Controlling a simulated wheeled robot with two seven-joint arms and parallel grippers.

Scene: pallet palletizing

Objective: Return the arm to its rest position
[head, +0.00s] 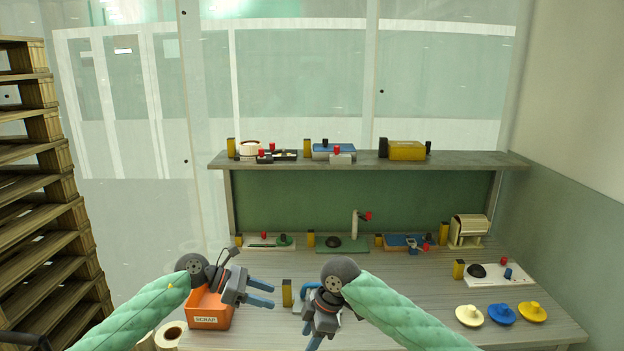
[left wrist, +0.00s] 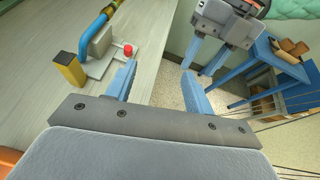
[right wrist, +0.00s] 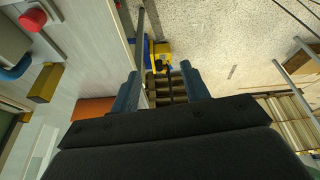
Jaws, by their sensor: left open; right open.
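My left gripper (head: 267,293) is open and empty, beside the orange scrap bin and pointing right in the head view. In the left wrist view its blue fingers (left wrist: 160,74) stand apart with the bench edge and floor below. My right gripper (head: 313,341) is near the front middle of the bench, pointing toward the bottom of the head view. In the right wrist view its fingers (right wrist: 160,80) are apart with nothing between them. The right gripper also shows in the left wrist view (left wrist: 204,58). The two grippers are close but apart.
The orange scrap bin (head: 208,312) is at the bench's front left. A yellow block (head: 287,292) stands between the grippers. Yellow and blue knobbed discs (head: 502,313) lie at front right. A shelf (head: 365,160) holds several devices. Stacked pallets (head: 45,200) stand at left.

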